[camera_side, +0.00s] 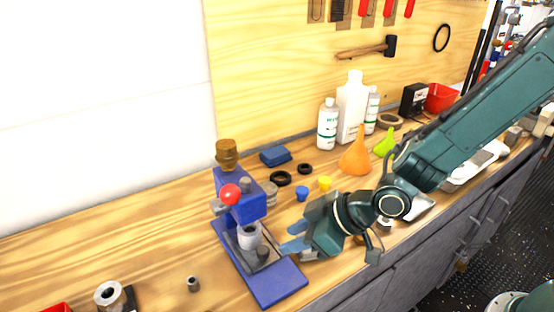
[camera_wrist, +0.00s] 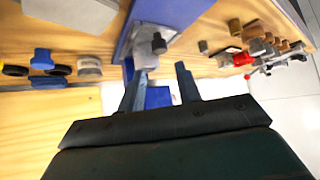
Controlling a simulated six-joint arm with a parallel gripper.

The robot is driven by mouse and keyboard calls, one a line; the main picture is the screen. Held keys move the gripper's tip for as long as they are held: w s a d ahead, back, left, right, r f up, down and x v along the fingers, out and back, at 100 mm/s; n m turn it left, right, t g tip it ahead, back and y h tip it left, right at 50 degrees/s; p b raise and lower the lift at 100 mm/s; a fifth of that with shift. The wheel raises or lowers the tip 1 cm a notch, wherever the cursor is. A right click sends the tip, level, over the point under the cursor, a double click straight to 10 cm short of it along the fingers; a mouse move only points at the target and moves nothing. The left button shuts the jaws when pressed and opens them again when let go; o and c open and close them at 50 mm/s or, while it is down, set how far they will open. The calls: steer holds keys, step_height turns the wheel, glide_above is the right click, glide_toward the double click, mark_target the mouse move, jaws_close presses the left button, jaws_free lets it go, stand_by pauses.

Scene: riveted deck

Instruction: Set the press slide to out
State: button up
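The blue press (camera_side: 240,195) stands on the bench in the side view, with a red ball handle and a brown top. Its grey slide (camera_side: 270,262) lies on the blue base plate and carries a grey cup (camera_side: 249,236) and a dark knob (camera_side: 263,253). In the wrist view the slide (camera_wrist: 150,62) and its black knob (camera_wrist: 158,43) show just beyond my fingertips. My gripper (camera_side: 288,240) is just right of the slide in the side view. It is open, and nothing shows between the fingertips (camera_wrist: 160,69). Whether a finger touches the slide cannot be told.
Blue and yellow small cups (camera_side: 302,194), black rings (camera_side: 281,178) and an orange funnel (camera_side: 356,157) stand behind my gripper. White bottles (camera_side: 351,105) stand near the back board. Bare bench lies left of the press.

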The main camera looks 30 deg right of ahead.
mark_target(263, 249)
steer(key=shift+x, duration=4.05)
steer(key=shift+c, duration=0.4)
jaws_close()
